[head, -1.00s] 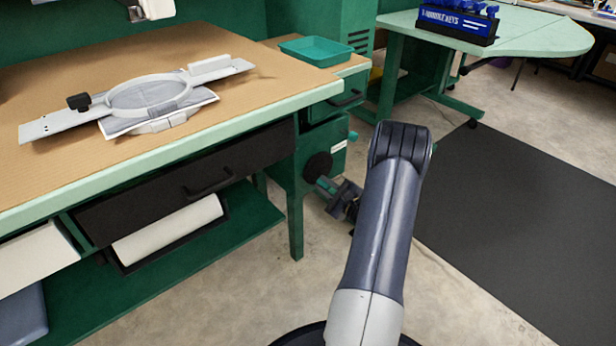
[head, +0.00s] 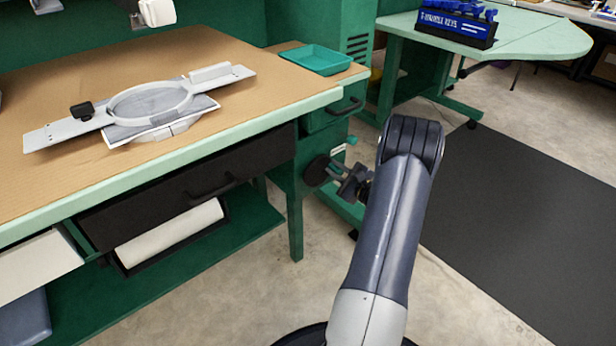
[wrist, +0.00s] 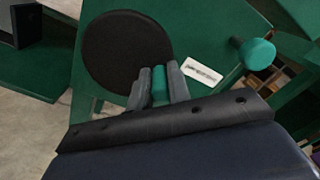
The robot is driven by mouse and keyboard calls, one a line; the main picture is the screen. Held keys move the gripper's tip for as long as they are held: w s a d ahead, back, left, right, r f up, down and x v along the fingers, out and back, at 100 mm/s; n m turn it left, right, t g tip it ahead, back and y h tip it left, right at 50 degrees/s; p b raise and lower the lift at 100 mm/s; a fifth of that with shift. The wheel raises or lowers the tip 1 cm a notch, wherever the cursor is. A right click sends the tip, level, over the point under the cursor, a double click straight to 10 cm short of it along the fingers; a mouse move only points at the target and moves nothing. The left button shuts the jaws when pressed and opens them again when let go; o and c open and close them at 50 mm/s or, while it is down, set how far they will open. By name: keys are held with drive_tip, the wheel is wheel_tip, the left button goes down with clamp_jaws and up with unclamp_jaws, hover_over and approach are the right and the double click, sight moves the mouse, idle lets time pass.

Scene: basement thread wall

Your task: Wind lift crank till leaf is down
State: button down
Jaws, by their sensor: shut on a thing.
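The lift crank shows as a black round disc (head: 316,170) on the green cabinet side below the bench's right end. In the wrist view the disc (wrist: 127,52) is face-on, with a teal handle (wrist: 158,84) at its lower right edge. My gripper (wrist: 159,82) is shut on this handle, one finger on each side. In the head view my gripper (head: 340,174) is beside the disc, partly hidden by my arm. The leaf cannot be told for sure; the pale-green table part (head: 545,38) at the far right lies about level.
A second teal knob (wrist: 257,52) stands out right of the disc, past a white label (wrist: 202,70). The wooden bench top (head: 240,45) holds a hoop frame (head: 150,103). A teal tray (head: 316,59) stands behind. Open floor and a dark mat (head: 520,200) are at right.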

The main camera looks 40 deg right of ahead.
sight(322, 161)
drive_tip(key=shift+r, duration=0.5)
drive_tip(key=shift+a+r+p, duration=0.3)
drive_tip(key=shift+a+r, duration=0.65)
drive_tip(key=shift+a, duration=0.15)
drive_tip(key=shift+s+a+r, duration=0.1)
drive_tip(key=shift+a+r, duration=0.1)
drive_tip(key=shift+a, duration=0.25)
drive_tip(key=c, duration=1.3)
unclamp_jaws()
drive_tip(key=shift+f, duration=0.1)
drive_tip(key=shift+d+f, duration=0.1)
drive_tip(key=shift+d+f+b, duration=0.1)
drive_tip(key=shift+d+b, duration=0.3)
drive_tip(key=shift+d, duration=0.05)
drive_tip(key=shift+c, duration=0.7)
